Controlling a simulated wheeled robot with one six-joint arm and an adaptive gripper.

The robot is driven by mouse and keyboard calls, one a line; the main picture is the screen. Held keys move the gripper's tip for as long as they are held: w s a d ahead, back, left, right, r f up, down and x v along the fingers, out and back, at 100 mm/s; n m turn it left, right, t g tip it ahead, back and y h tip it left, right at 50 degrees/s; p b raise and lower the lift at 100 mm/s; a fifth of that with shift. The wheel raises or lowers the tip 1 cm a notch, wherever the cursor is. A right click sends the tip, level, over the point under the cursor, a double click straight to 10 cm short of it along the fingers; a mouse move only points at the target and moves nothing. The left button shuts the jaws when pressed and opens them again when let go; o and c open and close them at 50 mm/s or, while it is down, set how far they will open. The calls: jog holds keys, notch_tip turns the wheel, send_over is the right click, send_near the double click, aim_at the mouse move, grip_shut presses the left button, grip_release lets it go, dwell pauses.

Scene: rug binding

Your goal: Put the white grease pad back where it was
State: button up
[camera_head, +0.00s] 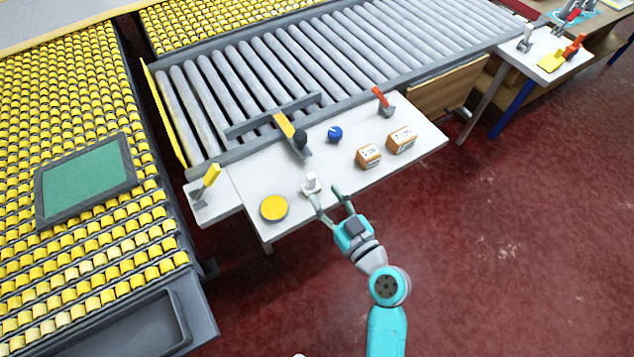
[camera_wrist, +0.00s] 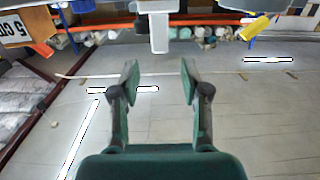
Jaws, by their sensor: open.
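A small white upright piece on a pale base, which looks like the white grease pad (camera_head: 311,181), stands near the front edge of the white side table (camera_head: 340,182). In the wrist view a pale block with a stem, apparently the same white piece (camera_wrist: 158,30), shows at the top centre, beyond the fingertips. My gripper (camera_head: 327,196) is at the front edge of the table, just right of and in front of the white piece. In the wrist view my gripper (camera_wrist: 160,80) has its fingers spread, with nothing between them.
A yellow round disc (camera_head: 273,207) lies left of the white piece. A blue knob (camera_head: 335,133), two orange-brown boxes (camera_head: 368,156) and a red-handled tool (camera_head: 384,102) are on the table. A yellow-handled tool (camera_head: 208,182) stands at the left. Open red floor lies to the right.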

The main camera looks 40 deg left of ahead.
jog(key=shift+v, duration=2.65)
jog(key=s+d+f+m+t+h, duration=0.2)
jog(key=s+d+f+m+h, duration=0.1)
jog(key=d, duration=0.4)
jog(key=s+d+f+m+t+h, duration=0.2)
jog(key=s+d+f+m+h, duration=0.1)
jog(key=d, duration=0.4)
jog(key=s+d+f+m+t+h, duration=0.2)
jog(key=d+f+m+h, duration=0.15)
jog(key=d, duration=0.35)
jog(key=s+d+r+m+t+h, duration=0.1)
jog(key=s+d+r+m+h, duration=0.1)
jog(key=s+d+r, duration=0.3)
jog(key=s+d+r+m+t+h, duration=0.1)
jog(key=s+d+r+h, duration=0.3)
jog(key=s, duration=0.9)
jog(key=shift+d+r+m+h, duration=0.4)
jog(key=shift+d+r, duration=0.55)
jog(key=shift+d, duration=0.9)
